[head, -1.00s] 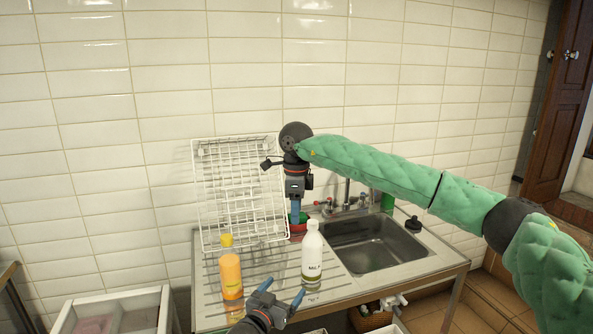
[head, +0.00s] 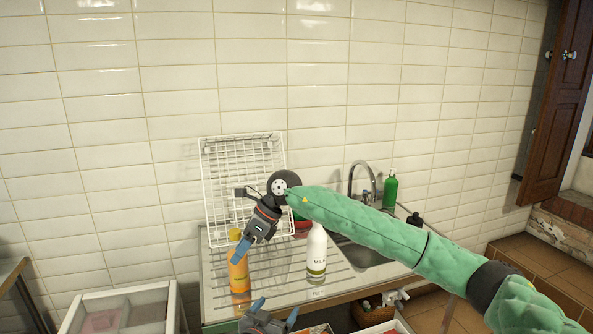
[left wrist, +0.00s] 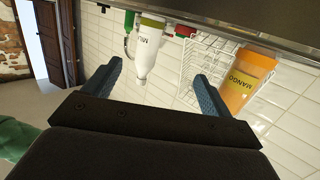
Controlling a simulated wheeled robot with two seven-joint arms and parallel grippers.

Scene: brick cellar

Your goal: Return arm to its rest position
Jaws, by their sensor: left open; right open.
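My right arm, in a green padded sleeve, reaches across from the right in the head view. Its gripper (head: 240,250) points down and left, in front of the upper part of the orange mango bottle (head: 240,283); I cannot tell if they touch. Its jaws hold nothing that I can see. My left gripper (head: 275,307) is open and empty at the bottom edge, low before the counter front. In the left wrist view its two blue fingers (left wrist: 158,72) are apart, with the white milk bottle (left wrist: 149,50) and mango bottle (left wrist: 247,80) beyond them.
The milk bottle (head: 316,256) stands upright on the steel drainboard (head: 276,284). A white wire rack (head: 222,180) leans on the tiled wall. The sink (head: 365,257) is partly behind my right arm. A green bottle (head: 390,190) stands behind it. A white bin (head: 122,306) is at lower left.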

